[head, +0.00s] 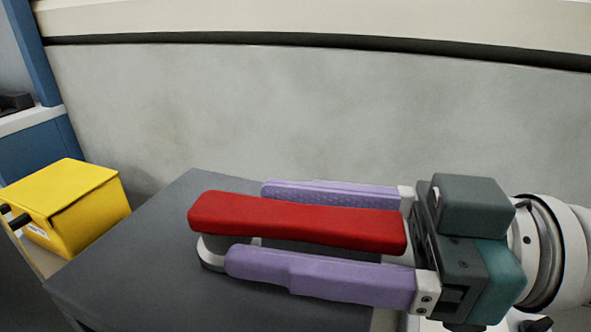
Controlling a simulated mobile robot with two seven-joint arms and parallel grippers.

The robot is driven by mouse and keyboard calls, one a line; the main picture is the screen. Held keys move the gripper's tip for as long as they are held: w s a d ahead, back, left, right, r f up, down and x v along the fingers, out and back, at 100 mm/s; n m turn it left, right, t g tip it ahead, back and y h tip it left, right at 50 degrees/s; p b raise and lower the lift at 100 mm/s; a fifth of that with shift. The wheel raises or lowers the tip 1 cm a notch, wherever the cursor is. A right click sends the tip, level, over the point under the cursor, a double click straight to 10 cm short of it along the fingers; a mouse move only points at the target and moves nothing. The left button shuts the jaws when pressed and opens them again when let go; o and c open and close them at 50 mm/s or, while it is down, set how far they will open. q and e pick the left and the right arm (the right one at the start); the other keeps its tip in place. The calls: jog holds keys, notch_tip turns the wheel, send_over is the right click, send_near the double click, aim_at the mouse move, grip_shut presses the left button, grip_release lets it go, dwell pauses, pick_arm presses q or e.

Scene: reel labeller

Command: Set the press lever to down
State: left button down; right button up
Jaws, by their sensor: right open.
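The press lever (296,221) is a long red bar lying nearly level above a dark grey block (130,268) in the head view. Its left end sits over a short light grey post (212,250). My right gripper (245,225) comes in from the right and is open. One purple finger is on the far side of the lever and the other on the near side, so the lever lies between them. A gap shows at the far finger; contact at the near finger cannot be told. My left gripper is not in view.
A yellow box (72,205) with black knobs stands left of the grey block. A blue frame (42,145) is at the far left. A pale grey wall (300,110) rises behind the block. The left part of the block's top is clear.

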jog(key=shift+a, duration=0.25)
jog(key=shift+c, duration=0.3)
grip_shut()
dwell(1.0)
